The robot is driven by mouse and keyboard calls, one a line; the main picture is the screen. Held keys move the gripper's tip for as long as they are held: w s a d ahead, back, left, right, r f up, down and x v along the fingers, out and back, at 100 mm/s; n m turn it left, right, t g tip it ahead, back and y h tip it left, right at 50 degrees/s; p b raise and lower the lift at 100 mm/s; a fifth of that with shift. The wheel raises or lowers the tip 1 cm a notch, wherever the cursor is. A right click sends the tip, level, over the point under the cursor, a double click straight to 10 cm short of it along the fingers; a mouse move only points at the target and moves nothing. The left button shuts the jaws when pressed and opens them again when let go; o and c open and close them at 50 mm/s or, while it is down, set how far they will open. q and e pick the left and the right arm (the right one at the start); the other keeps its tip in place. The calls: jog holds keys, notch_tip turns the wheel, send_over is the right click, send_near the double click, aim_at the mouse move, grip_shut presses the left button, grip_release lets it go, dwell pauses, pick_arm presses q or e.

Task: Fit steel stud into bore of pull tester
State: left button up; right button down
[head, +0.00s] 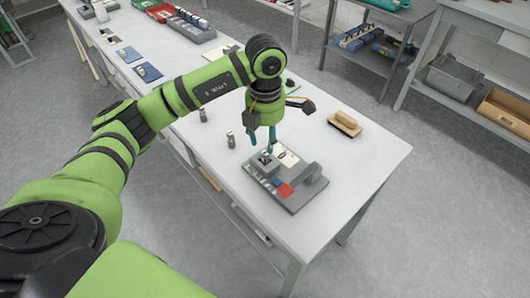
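The pull tester (305,188) is a grey device with a red patch, near the front of the white table. A raised grey block stands at its left end, with a small metallic part (266,157) on top; I cannot tell whether this is a stud or the bore's rim. My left gripper (262,147) points down just above this block, its teal fingers apart, with nothing clearly seen between them. Two small steel cylinders, possibly studs, stand upright on the table left of the tester: one nearer (231,140), one farther (203,115). My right gripper is out of view.
A wooden-backed brush or block (345,124) lies right of the tester. Blue cards (148,72), a red tray (160,12) and a dark rack of parts (192,26) lie farther along the white table (370,160). The table's right front area is clear.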

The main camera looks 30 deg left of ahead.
aim_at(265, 153)
pick_arm(q)
notch_tip(265, 153, up, 6)
jog(key=shift+f+b, duration=0.1)
jog(key=shift+b, duration=0.25)
dwell(0.4)
